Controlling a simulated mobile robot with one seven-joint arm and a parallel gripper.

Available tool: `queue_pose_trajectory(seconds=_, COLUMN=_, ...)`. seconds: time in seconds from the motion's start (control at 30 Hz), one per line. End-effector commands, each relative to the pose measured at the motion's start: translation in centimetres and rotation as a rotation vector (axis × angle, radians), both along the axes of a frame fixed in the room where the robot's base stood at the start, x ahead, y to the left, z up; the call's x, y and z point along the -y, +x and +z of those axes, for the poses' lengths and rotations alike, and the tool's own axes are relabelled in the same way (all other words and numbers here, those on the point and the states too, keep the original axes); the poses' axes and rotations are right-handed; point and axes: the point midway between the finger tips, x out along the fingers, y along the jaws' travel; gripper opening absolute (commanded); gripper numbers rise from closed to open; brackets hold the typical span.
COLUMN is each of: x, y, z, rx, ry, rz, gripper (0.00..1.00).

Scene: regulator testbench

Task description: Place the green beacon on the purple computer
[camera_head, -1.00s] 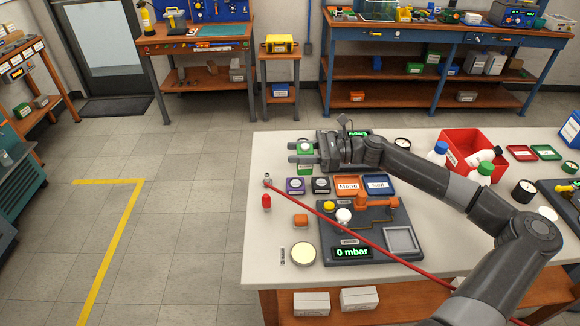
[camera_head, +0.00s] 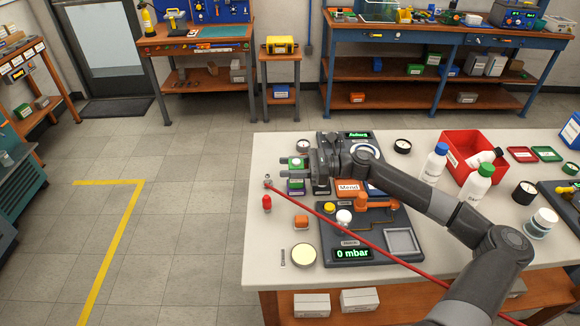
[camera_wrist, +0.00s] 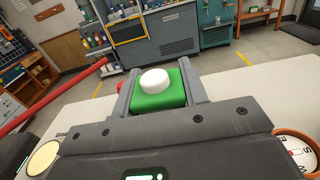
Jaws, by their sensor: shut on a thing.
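The green beacon (camera_wrist: 160,99), a green block with a white round top, sits between the two fingers of my gripper (camera_wrist: 160,88) in the wrist view. In the head view my gripper (camera_head: 297,168) is shut on the beacon (camera_head: 295,175), partly hidden by the fingers, over the left part of the white table.
The orange "Mend" box (camera_head: 348,187) is to the right of my gripper. A dark panel reading "0 mbar" (camera_head: 350,253) lies nearer. A red rod crosses the table. A red bin (camera_head: 467,168) and white bottles (camera_head: 434,165) stand at the right. A red piece (camera_head: 267,202) stands at the left.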

Motion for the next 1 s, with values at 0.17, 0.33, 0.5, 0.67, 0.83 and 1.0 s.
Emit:
queue_pose_trajectory(seconds=0.17, x=0.0, y=0.0, z=-0.1, rx=0.000, ry=0.000, rz=0.000, gripper=0.52)
queue_pose_trajectory(seconds=0.33, x=0.0, y=0.0, z=-0.1, rx=0.000, ry=0.000, rz=0.000, gripper=0.61)
queue_pose_trajectory(seconds=0.5, x=0.0, y=0.0, z=0.0, rx=0.000, ry=0.000, rz=0.000, gripper=0.61)
queue_pose_trajectory(seconds=0.67, x=1.0, y=0.1, z=0.1, rx=0.000, ry=-0.002, rz=-0.003, gripper=0.61)
queue_pose_trajectory(seconds=0.83, x=4.4, y=0.1, z=0.1, rx=0.000, ry=-0.003, rz=-0.005, gripper=0.61)
queue_pose_trajectory(seconds=1.0, x=8.0, y=0.1, z=0.1, rx=-0.001, ry=-0.003, rz=-0.003, gripper=0.61)
